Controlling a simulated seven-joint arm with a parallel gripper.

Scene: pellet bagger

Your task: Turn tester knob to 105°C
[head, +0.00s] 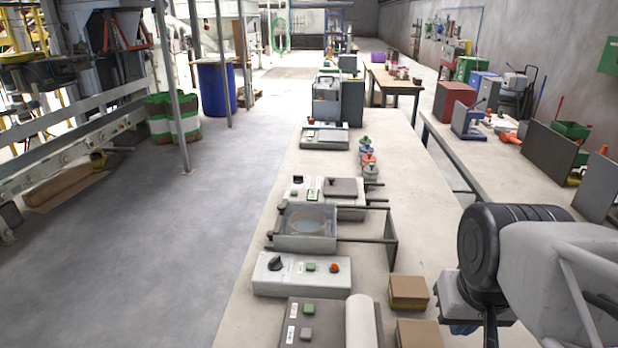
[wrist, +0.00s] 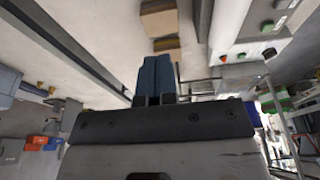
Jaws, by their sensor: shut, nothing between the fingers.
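Two devices with black knobs stand on the near bench in the head view, and I cannot tell which is the tester. The closer is a pale control box with a black knob (head: 275,263), a green button and a red button. The farther has a black knob (head: 297,180) and green buttons beside a dark plate. Dial marks are too small to read. My gripper (wrist: 153,75) shows blue fingers shut together and empty in the wrist view, apart from any knob.
A clear-lidded grey unit (head: 305,228) with a dark bar frame stands between the devices. Two cardboard boxes (head: 408,291) sit at the bench's near right. A dark panel with a white roll (head: 361,322) lies at the front.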

